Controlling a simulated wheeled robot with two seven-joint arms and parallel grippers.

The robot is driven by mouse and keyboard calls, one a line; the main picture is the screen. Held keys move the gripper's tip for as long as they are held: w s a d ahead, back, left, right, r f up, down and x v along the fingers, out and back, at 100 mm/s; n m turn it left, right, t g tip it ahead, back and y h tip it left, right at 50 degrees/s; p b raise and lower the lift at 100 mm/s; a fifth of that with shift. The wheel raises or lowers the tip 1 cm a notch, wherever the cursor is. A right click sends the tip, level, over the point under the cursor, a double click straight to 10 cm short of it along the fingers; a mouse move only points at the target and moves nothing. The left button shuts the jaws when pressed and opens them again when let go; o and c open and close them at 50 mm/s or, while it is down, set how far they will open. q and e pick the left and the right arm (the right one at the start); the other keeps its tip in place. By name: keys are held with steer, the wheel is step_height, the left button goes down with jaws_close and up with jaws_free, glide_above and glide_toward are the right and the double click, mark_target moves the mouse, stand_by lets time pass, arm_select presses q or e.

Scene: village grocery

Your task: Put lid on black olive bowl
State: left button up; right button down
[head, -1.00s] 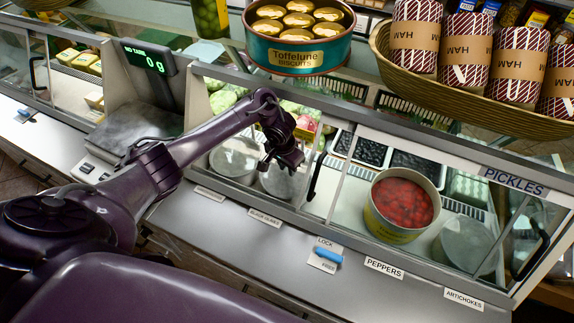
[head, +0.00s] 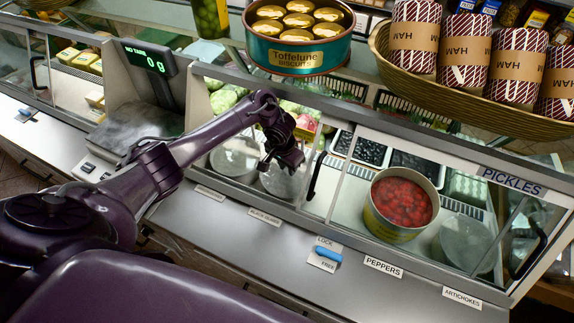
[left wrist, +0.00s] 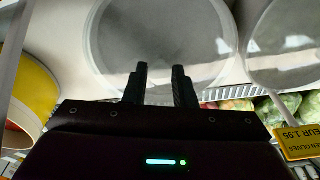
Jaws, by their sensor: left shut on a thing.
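My left gripper (head: 268,164) reaches into the glass counter behind the label that reads black olives (head: 265,217). Directly below and behind it is a round, pale, see-through lid (head: 288,184), which also shows as a large grey disc in the left wrist view (left wrist: 165,35). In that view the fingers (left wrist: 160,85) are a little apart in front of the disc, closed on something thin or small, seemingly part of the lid. Whether the lid rests on the black olive bowl or is held above it, I cannot tell. The bowl and its contents are hidden. My right gripper is not in view.
A second pale covered bowl (head: 235,160) stands left of the gripper. An open yellow pot of red peppers (head: 402,200) stands to the right, past the glass door's black handle (head: 317,177). A scale (head: 125,140) stands at left. A biscuit tin (head: 297,52) stands above.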

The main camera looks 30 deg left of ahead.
arm_select(q)
steer(key=o, duration=1.5)
steer(key=shift+o, duration=0.2)
steer(key=shift+r, duration=0.15)
step_height(320, 180, up, 5)
steer(key=p, duration=0.6)
steer(key=shift+r, duration=0.85)
steer(key=shift+c, duration=0.3)
jaws_close()
steer(key=shift+f, duration=0.15)
